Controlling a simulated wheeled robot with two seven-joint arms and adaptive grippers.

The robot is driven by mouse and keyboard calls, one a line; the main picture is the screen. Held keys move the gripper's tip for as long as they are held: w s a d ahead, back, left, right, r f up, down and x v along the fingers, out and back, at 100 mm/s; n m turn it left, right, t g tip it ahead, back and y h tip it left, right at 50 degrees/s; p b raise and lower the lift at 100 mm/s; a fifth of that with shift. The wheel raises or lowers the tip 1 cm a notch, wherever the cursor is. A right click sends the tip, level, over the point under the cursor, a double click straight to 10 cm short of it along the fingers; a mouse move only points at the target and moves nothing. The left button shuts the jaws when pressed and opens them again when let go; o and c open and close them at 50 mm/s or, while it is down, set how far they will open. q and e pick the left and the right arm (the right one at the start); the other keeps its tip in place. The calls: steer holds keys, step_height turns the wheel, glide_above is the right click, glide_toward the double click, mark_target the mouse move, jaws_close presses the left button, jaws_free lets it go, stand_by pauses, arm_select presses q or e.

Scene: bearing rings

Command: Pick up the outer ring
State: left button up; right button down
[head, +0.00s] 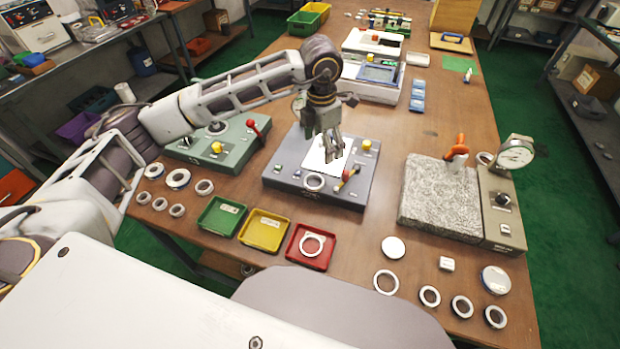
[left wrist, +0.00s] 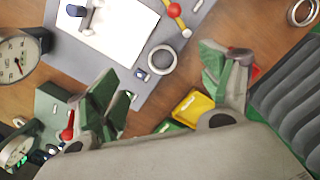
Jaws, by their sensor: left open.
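Several metal rings are in view, and I cannot tell for certain which one is the outer ring. One silver ring (head: 314,181) lies flat on the front edge of the dark grey fixture (head: 284,178). In the left wrist view this ring (left wrist: 162,59) shows between my fingers. A larger ring (head: 312,244) lies in the red tray (head: 296,257). My left gripper (head: 333,157) is open and empty, pointing down above the white sheet on the fixture, just behind the ring. Its green-padded fingers are spread wide in the left wrist view (left wrist: 160,68). My right gripper is not in view.
Green (head: 208,226) and yellow (head: 250,240) trays stand beside the red one. Loose rings (head: 386,282) lie at the table's front right, more at the left (head: 178,178). A granite block (head: 425,205) with a dial gauge (head: 515,155) stands right.

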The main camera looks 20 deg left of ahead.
arm_select(q)
steer(key=m, duration=0.3)
steer(key=a+m, duration=0.1)
steer(key=m, duration=0.2)
steer(key=s+a+m+g, duration=0.1)
steer(key=m, duration=0.2)
steer(key=shift+f, duration=0.15)
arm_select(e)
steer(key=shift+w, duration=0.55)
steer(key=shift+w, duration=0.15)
arm_select(q)
glide_above(314, 181)
step_height(314, 181, down, 7)
steer(key=shift+w+f+p, duration=0.1)
steer(key=shift+f+p, duration=0.1)
steer(key=shift+p, duration=0.1)
steer(key=shift+f, duration=0.6)
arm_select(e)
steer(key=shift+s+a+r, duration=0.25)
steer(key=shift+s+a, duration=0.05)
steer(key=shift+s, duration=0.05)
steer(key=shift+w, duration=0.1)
